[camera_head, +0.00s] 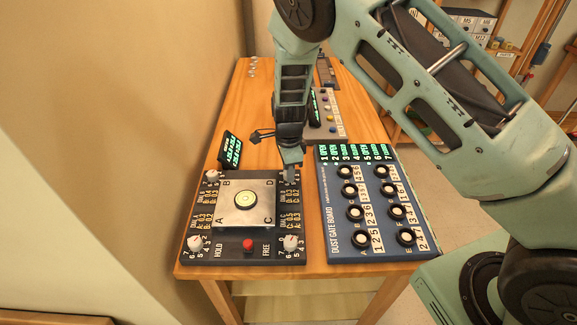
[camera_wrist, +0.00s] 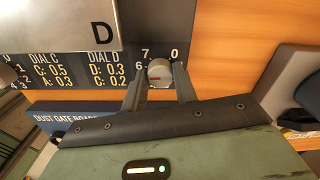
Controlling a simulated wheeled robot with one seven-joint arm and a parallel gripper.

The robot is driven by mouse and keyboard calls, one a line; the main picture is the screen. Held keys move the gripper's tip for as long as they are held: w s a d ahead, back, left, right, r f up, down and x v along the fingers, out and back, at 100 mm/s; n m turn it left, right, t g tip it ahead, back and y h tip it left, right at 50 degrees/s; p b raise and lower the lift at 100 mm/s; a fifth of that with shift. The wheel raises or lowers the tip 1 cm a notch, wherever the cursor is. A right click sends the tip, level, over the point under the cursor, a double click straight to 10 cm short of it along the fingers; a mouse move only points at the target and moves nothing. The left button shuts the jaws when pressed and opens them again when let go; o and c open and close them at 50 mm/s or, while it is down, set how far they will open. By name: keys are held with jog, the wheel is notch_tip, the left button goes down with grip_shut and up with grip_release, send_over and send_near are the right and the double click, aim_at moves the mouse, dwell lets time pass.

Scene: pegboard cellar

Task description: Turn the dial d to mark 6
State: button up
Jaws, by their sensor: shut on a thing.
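Dial d (camera_wrist: 159,70) is a small pale round knob with a short red line on its face, at the plate's D corner. In the wrist view my gripper (camera_wrist: 158,82) has a finger on either side of it and is shut on it. The marks 7, 0 and 6 show around the knob; the other marks are hidden by the fingers. I cannot tell for sure which mark the dial points to. In the head view my gripper (camera_head: 290,168) is over the black panel's (camera_head: 232,246) far right corner and hides dial d.
A blue dust gate board (camera_head: 338,245) stands close on the right. A small display (camera_head: 230,149) stands behind.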

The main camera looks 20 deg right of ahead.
jog(key=shift+w+r+m+p, duration=0.1)
jog(key=shift+m+p, duration=0.25)
jog(key=shift+m, duration=0.65)
jog(key=o, duration=1)
jog(key=shift+c, duration=0.2)
notch_tip(320, 180, up, 17)
jog(key=b, duration=0.2)
jog(key=shift+s+r+b, duration=0.15)
jog(key=shift+s+b, duration=0.05)
jog(key=shift+b, duration=0.15)
